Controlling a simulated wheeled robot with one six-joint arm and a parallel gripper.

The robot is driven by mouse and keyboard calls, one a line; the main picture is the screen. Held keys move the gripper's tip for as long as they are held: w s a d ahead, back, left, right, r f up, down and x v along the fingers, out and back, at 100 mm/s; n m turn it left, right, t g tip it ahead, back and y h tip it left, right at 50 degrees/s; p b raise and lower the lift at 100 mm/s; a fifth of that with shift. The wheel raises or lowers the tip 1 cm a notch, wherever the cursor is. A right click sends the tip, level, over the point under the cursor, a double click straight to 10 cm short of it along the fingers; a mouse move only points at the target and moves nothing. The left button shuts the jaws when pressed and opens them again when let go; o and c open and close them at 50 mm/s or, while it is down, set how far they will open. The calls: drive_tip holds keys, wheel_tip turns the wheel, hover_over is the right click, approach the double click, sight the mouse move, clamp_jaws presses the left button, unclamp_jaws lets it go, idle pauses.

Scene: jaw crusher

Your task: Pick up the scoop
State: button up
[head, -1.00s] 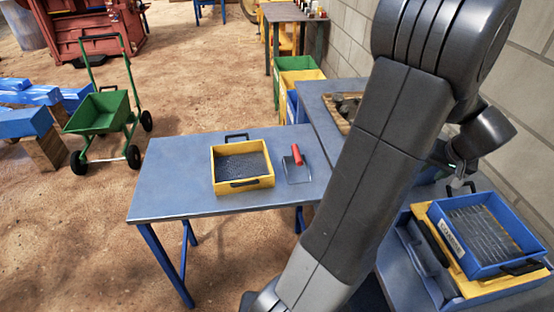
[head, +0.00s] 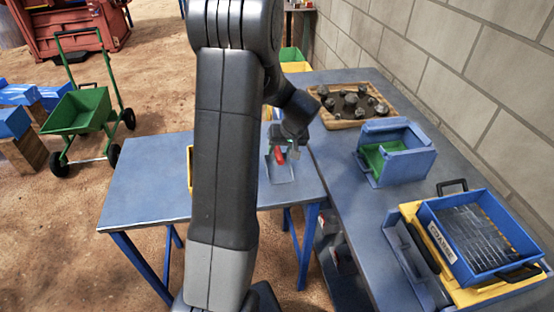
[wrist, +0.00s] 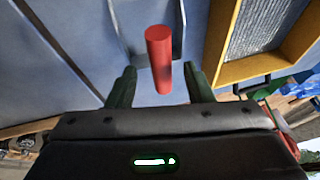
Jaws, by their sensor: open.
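The scoop (head: 281,171) lies on the blue table (head: 150,185), with a red handle and a grey metal pan. In the wrist view its red handle (wrist: 159,52) points toward me, between and slightly beyond my fingers. My gripper (wrist: 160,71) is open, with one dark finger on each side of the handle's line, and it holds nothing. In the head view my gripper (head: 288,150) is just above the scoop's handle and partly covers it. I cannot tell if the fingers touch the handle.
On the right bench are a wooden tray of rocks (head: 345,122), a blue box with green inside (head: 385,170) and a blue-and-yellow crusher tray (head: 500,268).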

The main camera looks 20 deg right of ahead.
drive_tip(key=shift+w+p+x, duration=0.2)
drive_tip(key=shift+p+x, duration=0.15)
drive_tip(key=shift+x, duration=0.9)
drive_tip(key=shift+w+p+x, duration=0.15)
drive_tip(key=shift+p+x, duration=0.15)
drive_tip(key=shift+x, duration=1)
drive_tip(key=shift+r, duration=0.15)
clamp_jaws()
